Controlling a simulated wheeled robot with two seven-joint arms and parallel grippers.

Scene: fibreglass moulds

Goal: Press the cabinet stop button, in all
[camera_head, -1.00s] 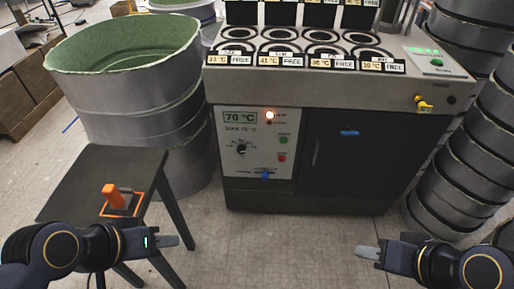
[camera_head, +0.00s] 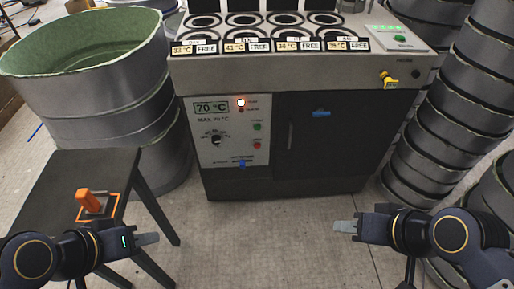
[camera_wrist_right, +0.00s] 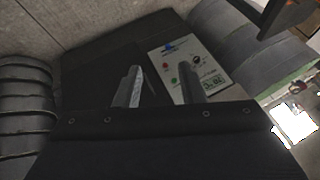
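The cabinet (camera_head: 333,150) stands ahead with a pale control panel (camera_head: 213,160) on its left front. The panel has a red button (camera_head: 257,145) below a green button (camera_head: 257,126), with a black dial to their left. Both buttons also show in the right wrist view, the red one (camera_wrist_right: 166,66) near the green one (camera_wrist_right: 173,80). My right gripper (camera_head: 345,227) is open and empty, in front of the cabinet and apart from it; its two fingers (camera_wrist_right: 158,88) are spread in the wrist view. My left gripper (camera_head: 147,239) is by the side table; its finger gap is hidden.
An orange-handled item (camera_head: 90,202) sits on the dark side table (camera_head: 60,176) at left. A large grey mould (camera_head: 95,105) stands behind it. Stacked dark rings (camera_head: 430,140) stand right of the cabinet. A yellow valve (camera_head: 388,80) sticks out at upper right. Floor before the cabinet is clear.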

